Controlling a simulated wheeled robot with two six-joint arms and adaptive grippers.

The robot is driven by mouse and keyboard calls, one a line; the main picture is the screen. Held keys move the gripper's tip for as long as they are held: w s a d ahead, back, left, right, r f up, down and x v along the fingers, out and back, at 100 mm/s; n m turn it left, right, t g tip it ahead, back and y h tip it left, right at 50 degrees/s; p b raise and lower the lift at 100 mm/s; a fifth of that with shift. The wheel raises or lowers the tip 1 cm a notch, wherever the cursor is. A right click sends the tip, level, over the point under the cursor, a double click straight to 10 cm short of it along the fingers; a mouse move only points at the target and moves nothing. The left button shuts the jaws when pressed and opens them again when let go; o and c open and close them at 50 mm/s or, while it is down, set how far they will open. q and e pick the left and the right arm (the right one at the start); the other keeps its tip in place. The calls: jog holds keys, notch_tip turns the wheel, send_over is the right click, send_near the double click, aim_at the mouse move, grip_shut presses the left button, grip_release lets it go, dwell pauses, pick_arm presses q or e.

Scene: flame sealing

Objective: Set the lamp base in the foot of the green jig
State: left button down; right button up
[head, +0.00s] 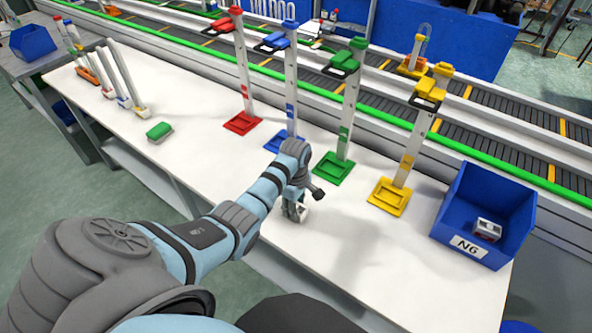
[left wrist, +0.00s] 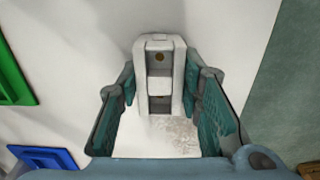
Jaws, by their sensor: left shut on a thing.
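The green jig (head: 345,115) stands upright on the white table, with a flat green foot (head: 332,168) that looks empty. My left gripper (head: 294,212) is just in front of the blue and green jigs, towards the table's front edge. It is shut on a pale grey, block-shaped lamp base (left wrist: 159,58) with square recesses in its face. The lamp base sits between the two teal finger pads in the left wrist view. A green edge (left wrist: 14,75) at the left of that view looks like the green jig's foot. My right gripper is not shown.
Red (head: 243,122), blue (head: 284,143) and yellow (head: 388,198) feet of similar jigs flank the green one. A blue bin (head: 487,205) marked N6 is at right. A green-and-white block (head: 159,131) lies left. A conveyor (head: 490,137) runs behind.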

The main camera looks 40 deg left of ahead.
pick_arm(q)
jog(key=shift+f, duration=0.1)
jog(key=c, duration=1.1)
grip_release()
jog(key=shift+a, duration=0.1)
notch_tip(320, 180, up, 12)
jog(key=p, duration=0.2)
jog(key=shift+r+p, duration=0.2)
jog(key=shift+p, duration=0.2)
